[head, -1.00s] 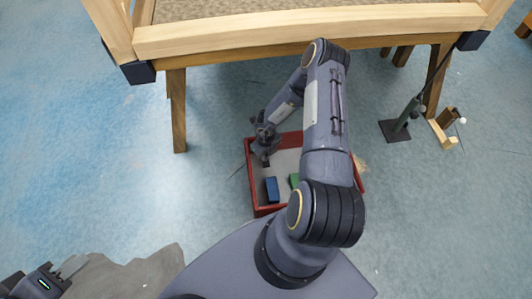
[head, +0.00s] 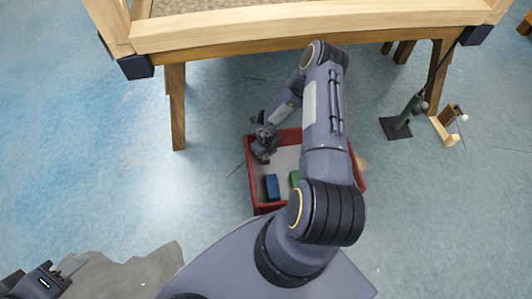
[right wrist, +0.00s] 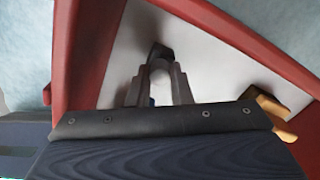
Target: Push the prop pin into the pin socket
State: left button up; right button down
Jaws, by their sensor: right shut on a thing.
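My right gripper (head: 263,155) is over the left part of the red-walled tray in the head view. In the right wrist view its fingers (right wrist: 158,80) are close together, shut on a small dark piece (right wrist: 161,52) at the tips. I cannot tell whether this is the prop pin. A slanting prop (head: 408,113) on a dark square base stands under the right side of the wooden frame. No pin socket can be made out clearly. My left gripper (head: 67,270) is at the lower left, away from everything; its opening is unclear.
The red tray (head: 253,180) holds a blue block (head: 272,187) and a green block (head: 294,179). A wooden frame (head: 300,34) on legs crosses the top. A small wooden piece (head: 443,130) with a pale ball stands beside the prop.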

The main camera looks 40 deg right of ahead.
jog(key=shift+f, duration=0.3)
jog(key=c, duration=1.2)
grip_release()
jog(key=shift+c, duration=0.2)
jog(key=shift+r, duration=0.1)
notch_tip(320, 180, up, 8)
jog(key=p, duration=0.3)
